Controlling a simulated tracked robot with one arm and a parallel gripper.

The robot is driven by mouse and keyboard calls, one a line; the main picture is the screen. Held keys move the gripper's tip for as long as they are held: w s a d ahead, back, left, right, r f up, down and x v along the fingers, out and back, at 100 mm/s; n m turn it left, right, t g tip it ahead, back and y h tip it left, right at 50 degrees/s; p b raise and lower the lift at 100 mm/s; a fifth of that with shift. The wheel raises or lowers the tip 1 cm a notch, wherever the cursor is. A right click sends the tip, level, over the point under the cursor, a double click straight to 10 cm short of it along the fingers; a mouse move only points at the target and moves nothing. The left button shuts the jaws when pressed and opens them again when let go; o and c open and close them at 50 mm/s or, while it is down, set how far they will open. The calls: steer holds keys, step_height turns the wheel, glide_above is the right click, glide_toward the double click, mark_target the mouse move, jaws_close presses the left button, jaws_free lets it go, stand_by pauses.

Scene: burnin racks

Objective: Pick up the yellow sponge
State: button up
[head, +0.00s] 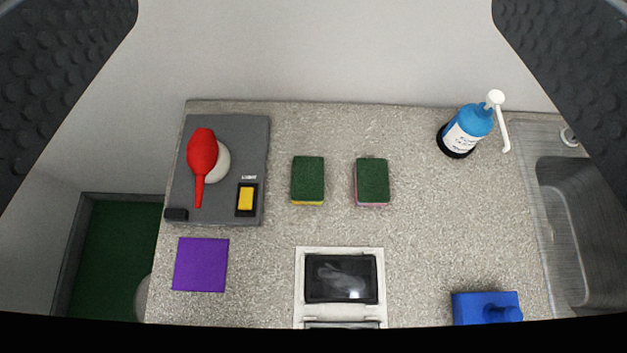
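Two sponges with dark green tops lie side by side on the speckled grey counter. The left one, the yellow sponge (308,181), shows a thin yellow edge along its near side. The right one, a pink sponge (372,182), shows a pink near edge. A clear gap lies between them. My gripper (315,75) shows as two dark ridged fingers at the upper left and upper right corners, spread wide. It is open with nothing between the fingers, and the sponges lie apart from it on the counter. The fingertips themselves are partly outside the picture.
Left of the sponges is a grey board (252,140) with a red bulb blower (202,155). A purple square (201,264), a framed dark screen (341,278) and a blue block (486,308) lie nearer. A blue pump bottle (468,128) stands right, beside the sink (580,230).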

steer(key=shift+o, duration=0.6)
steer(key=w+a+f+n+g+y+p, duration=0.1)
steer(key=w+f+n+g+p, duration=0.3)
steer(key=w+f, duration=0.3)
steer(key=w+n, duration=0.1)
steer(key=w, duration=0.1)
steer(key=shift+w+f, duration=0.2)
steer(key=shift+w, duration=0.15)
steer(key=n+g+h+p, duration=0.1)
steer(key=n+g+p, duration=1)
steer(key=n+p, duration=0.15)
glide_above(308, 177)
step_height(308, 177, down, 30)
step_height(308, 177, down, 8)
steer(key=shift+a+r, duration=0.15)
steer(key=shift+r, duration=0.1)
steer(key=shift+f+p, duration=0.55)
steer(key=shift+f, duration=2.15)
steer(key=c, duration=0.8)
